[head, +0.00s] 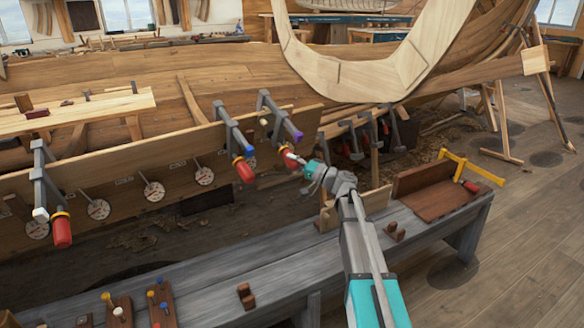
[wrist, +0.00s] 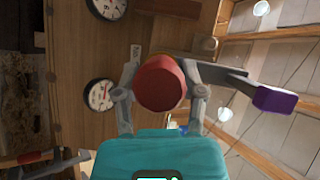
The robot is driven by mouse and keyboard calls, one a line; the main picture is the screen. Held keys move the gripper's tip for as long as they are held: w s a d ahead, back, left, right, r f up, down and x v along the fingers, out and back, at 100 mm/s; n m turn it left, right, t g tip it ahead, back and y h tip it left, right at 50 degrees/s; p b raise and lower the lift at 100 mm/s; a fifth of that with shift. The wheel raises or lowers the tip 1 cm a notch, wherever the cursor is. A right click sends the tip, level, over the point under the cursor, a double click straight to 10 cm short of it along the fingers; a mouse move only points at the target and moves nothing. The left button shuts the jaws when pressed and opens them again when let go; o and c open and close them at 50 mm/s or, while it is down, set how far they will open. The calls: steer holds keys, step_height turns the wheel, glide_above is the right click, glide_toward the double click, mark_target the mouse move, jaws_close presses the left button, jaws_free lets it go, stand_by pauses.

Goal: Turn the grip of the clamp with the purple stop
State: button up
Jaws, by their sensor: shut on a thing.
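The clamp with the purple stop (head: 298,136) is the rightmost of the clamps on the long plank's upper edge. Its grey bar runs down to the stop, and its red grip (head: 288,157) points out towards me. My gripper (head: 300,161) is at this grip, reaching it from the lower right. In the wrist view the red grip (wrist: 158,84) sits end-on between the two grey fingers, which are shut on it. The purple stop (wrist: 274,99) shows to the right of the fingers there. The clamp's screw is mostly hidden behind the grip.
A clamp with a blue stop (head: 249,151) and red grip (head: 245,171) is close on the left. A clamp with a white stop (head: 40,214) is farther left. Round dials (head: 154,191) line the plank. A grey bench (head: 350,245) stands below my arm.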

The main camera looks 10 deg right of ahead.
steer(key=shift+m+y+b, duration=0.6)
steer(key=shift+m+b, duration=0.2)
steer(key=shift+m, duration=0.2)
steer(key=o, duration=1.1)
steer(key=shift+o, duration=0.2)
steer(key=shift+r+p, duration=0.1)
steer(key=shift+p, duration=0.2)
